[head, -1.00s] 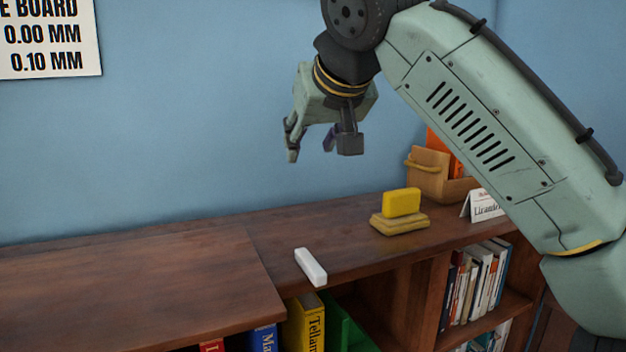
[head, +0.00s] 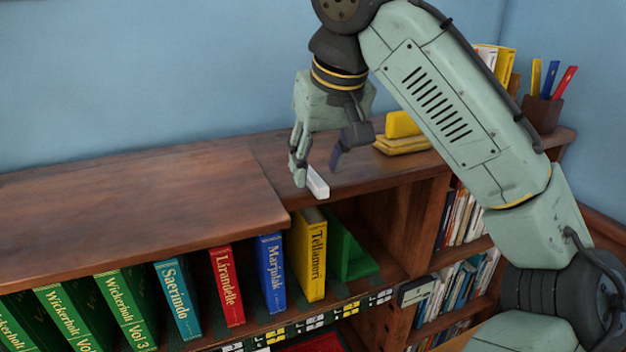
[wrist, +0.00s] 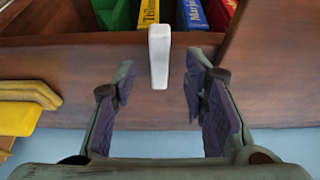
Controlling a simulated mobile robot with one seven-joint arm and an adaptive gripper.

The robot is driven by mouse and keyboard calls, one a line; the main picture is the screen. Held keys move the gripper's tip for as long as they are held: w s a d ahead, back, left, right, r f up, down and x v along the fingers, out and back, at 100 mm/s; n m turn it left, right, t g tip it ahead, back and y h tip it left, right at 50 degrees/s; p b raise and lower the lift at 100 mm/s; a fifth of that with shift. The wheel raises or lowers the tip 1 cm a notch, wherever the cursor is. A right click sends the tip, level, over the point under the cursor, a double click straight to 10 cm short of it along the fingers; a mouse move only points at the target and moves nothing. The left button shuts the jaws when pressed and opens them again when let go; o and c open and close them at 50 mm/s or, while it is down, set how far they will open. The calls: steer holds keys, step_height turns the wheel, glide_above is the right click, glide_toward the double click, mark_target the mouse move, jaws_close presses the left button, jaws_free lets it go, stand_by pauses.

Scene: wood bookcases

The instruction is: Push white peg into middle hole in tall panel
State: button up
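The white peg (head: 318,185) is a small squared bar lying on the wooden bookcase top, near its front edge. My gripper (head: 318,171) is open just above and behind it, fingers pointing down. In the wrist view the peg (wrist: 159,56) lies in line with the gap between the purple-padded fingers (wrist: 165,100), with clear space on both sides. No contact shows. No tall panel with holes can be made out in either view.
A yellow block (head: 402,124) on a stepped yellow base stands to the right. A raised wooden top (head: 140,205) lies to the left. Colored books, including a yellow one (head: 311,255), and a green bookend (head: 350,250) fill the shelf below. A pen cup (head: 541,113) stands far right.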

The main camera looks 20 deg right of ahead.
steer(key=x, duration=0.2)
steer(key=shift+w+f, duration=0.2)
steer(key=shift+c, duration=0.5)
jaws_close()
steer(key=shift+r, duration=0.1)
